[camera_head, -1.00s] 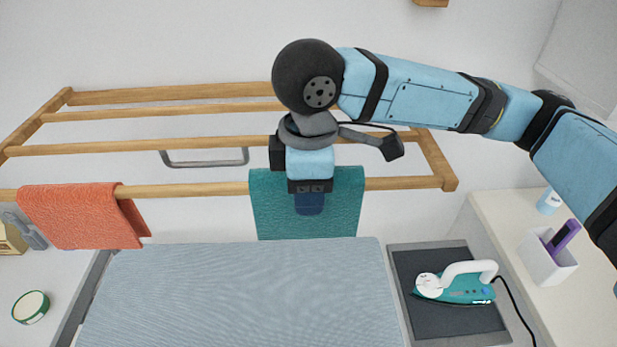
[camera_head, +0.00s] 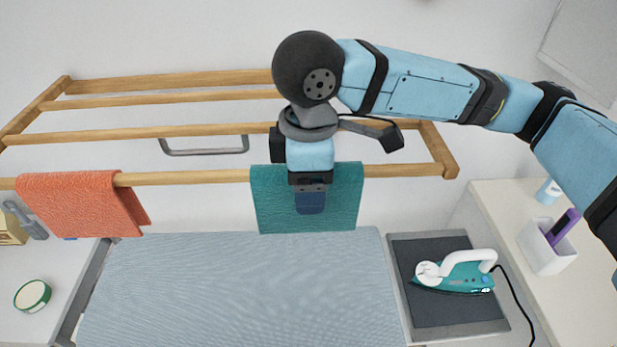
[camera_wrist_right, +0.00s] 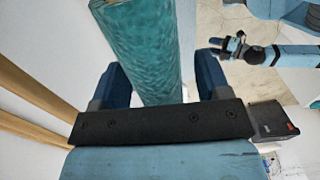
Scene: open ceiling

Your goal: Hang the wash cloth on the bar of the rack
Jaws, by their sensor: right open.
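The teal wash cloth (camera_head: 270,205) hangs draped over the front wooden bar (camera_head: 215,178) of the rack, right of the middle. My right gripper (camera_head: 310,205) points down in front of the cloth. In the right wrist view the cloth (camera_wrist_right: 140,45) runs between the two spread fingers of my open right gripper (camera_wrist_right: 158,80), with gaps beside it. The head view does not show my left gripper. At the upper right of the right wrist view, what looks like my left gripper (camera_wrist_right: 226,46) is small and far from the cloth; its jaws are unclear.
An orange cloth (camera_head: 75,205) hangs at the left on the same bar. Below the rack is a grey-blue padded board (camera_head: 240,285). A teal iron (camera_head: 455,275) with a cord rests on a dark pad at right. A white holder (camera_head: 545,248) stands at far right.

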